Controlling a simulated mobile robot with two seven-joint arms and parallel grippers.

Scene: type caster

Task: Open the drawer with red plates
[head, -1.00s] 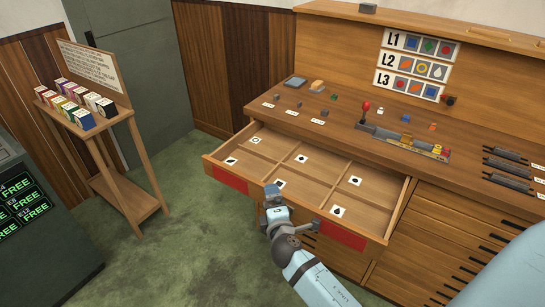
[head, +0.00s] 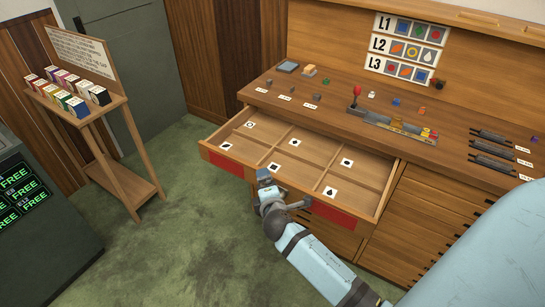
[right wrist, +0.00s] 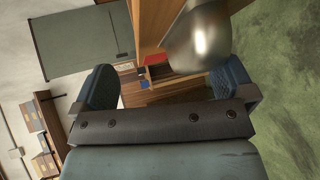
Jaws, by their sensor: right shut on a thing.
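The wooden drawer with red plates stands pulled out under the workbench. Its left red plate (head: 226,164) and right red plate (head: 333,214) are on its front. Its open inside (head: 312,152) has several compartments with icon cards. My right gripper (head: 284,190) is at the middle of the drawer front, between the plates, shut on the drawer handle, which it hides in the head view. In the right wrist view my gripper fingers (right wrist: 163,88) stand apart, with a rounded metallic piece, seemingly the handle (right wrist: 200,38), beyond them. My left gripper is not in view.
The workbench top (head: 330,95) carries small parts, a red-knobbed lever fixture (head: 385,122) and dark bars (head: 495,143). Closed drawers (head: 435,215) are to the right. A wooden stand (head: 92,115) with coloured boxes is at left. Green floor in front is clear.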

